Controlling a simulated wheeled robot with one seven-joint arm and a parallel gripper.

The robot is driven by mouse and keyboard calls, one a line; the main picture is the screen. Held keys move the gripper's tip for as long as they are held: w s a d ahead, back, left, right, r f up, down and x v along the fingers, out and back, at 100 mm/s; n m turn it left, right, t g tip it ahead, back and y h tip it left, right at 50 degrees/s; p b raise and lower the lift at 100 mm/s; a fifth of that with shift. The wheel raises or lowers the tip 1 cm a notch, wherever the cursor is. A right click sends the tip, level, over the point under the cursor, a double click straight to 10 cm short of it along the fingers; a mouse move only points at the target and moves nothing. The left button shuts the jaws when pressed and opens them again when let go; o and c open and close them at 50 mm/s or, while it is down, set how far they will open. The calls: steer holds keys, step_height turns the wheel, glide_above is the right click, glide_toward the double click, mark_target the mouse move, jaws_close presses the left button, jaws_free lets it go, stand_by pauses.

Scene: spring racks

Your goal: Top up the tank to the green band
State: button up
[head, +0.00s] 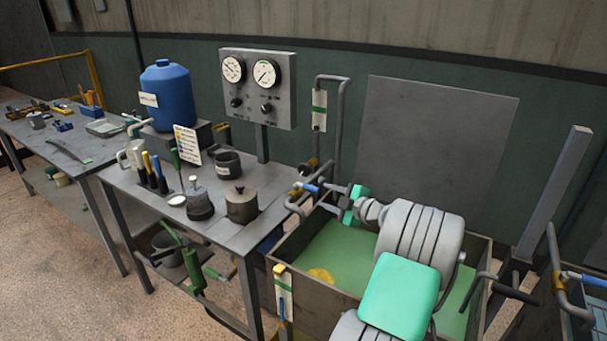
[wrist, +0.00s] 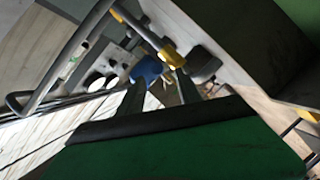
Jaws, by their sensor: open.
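The open tank (head: 325,297) stands at the right of the bench, with green liquid and a yellow round thing (head: 320,275) inside. A strip with yellow and green marks (head: 284,290) is on its front left corner. A bent pipe (head: 340,79) rises behind it, beside a plate with a green band (head: 319,110). A blue sleeve (head: 311,188) is on the pipework at the tank's back left. My gripper (head: 330,199) is open close to this sleeve; contact cannot be told. The wrist view shows its two fingers apart (wrist: 158,82), with something blue (wrist: 147,69) beyond them.
The bench (head: 225,232) holds a blue drum (head: 168,95), a lidded pot (head: 241,204), a dark mug (head: 227,164) and coloured-handled tools. A two-dial panel (head: 258,88) stands behind. A grey post (head: 555,190) and another pipe (head: 556,270) are at right. Floor (head: 60,290) is free at left.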

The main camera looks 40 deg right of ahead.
mark_target(312, 189)
steer(key=shift+w+d+r, duration=0.1)
steer(key=shift+w+d, duration=0.05)
steer(key=shift+d, duration=0.2)
steer(key=x, duration=0.2)
steer(key=p+x, duration=0.1)
steer(key=x, duration=0.2)
steer(key=p+x, duration=0.1)
steer(key=x, duration=0.1)
steer(key=shift+w+a, duration=0.3)
steer(key=shift+w, duration=0.1)
steer(key=shift+c, duration=0.3)
jaws_close()
